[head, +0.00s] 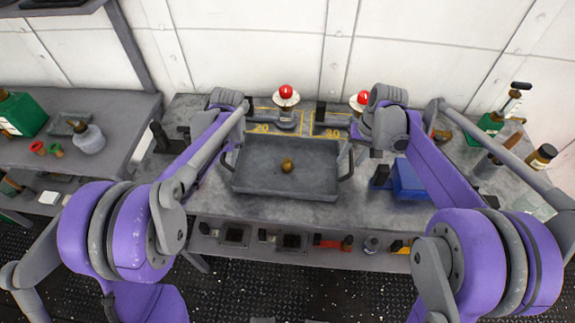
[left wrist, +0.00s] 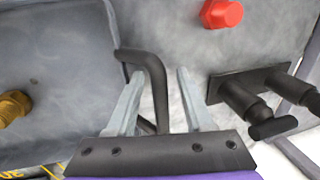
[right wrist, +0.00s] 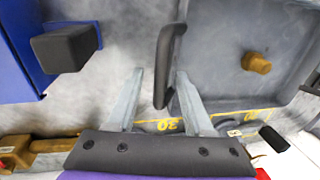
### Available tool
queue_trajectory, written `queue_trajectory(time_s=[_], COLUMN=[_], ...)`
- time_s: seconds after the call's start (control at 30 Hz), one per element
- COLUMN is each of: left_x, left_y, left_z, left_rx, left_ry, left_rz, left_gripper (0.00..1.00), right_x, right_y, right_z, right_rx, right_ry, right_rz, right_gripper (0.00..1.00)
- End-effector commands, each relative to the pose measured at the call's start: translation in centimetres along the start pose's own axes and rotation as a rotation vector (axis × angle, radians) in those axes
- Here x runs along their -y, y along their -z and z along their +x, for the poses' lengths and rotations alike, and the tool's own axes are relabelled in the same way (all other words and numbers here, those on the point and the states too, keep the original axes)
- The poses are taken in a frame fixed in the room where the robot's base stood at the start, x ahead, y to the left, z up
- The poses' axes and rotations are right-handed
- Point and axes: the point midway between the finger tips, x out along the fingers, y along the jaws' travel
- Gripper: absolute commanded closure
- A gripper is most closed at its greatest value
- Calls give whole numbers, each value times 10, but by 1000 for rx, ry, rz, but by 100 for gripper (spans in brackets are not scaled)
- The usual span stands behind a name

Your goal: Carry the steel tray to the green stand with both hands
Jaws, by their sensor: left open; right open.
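The grey steel tray (head: 260,183) lies on the grey workbench, with a small brass knob-like piece (head: 287,166) in it. It has a dark bent handle at each end. My left gripper (left wrist: 166,72) is open, and the left handle (left wrist: 157,85) passes between its fingers, nearer the left finger. My right gripper (right wrist: 160,71) is open, with the right handle (right wrist: 168,60) between its fingertips. In the head view my right gripper (head: 353,152) is over the tray's right end. I cannot make out a green stand; a green block (head: 22,114) sits on the left table.
Red-topped lamps (head: 286,92) stand behind the tray by yellow markings. A blue block (head: 408,178) is right of the tray. A black fixture (left wrist: 260,95) is close to my left gripper. Bottles and tools crowd the bench's right end (head: 541,157).

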Motion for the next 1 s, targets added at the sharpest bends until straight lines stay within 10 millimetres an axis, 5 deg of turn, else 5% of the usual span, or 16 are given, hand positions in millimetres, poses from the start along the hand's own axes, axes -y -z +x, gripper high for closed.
queue_trajectory(time_s=[0.2, 0.5, 1.0], left_x=[0, 0, 0], left_y=[0, 0, 0], left_z=[0, 0, 0], left_rx=[0, 0, 0], left_ry=[0, 0, 0], left_rz=[0, 0, 0], left_gripper=[50, 100, 100], right_x=[0, 0, 0], right_y=[0, 0, 0], right_z=[0, 0, 0], right_rx=[0, 0, 0], right_ry=[0, 0, 0], right_rz=[0, 0, 0], right_gripper=[50, 100, 100])
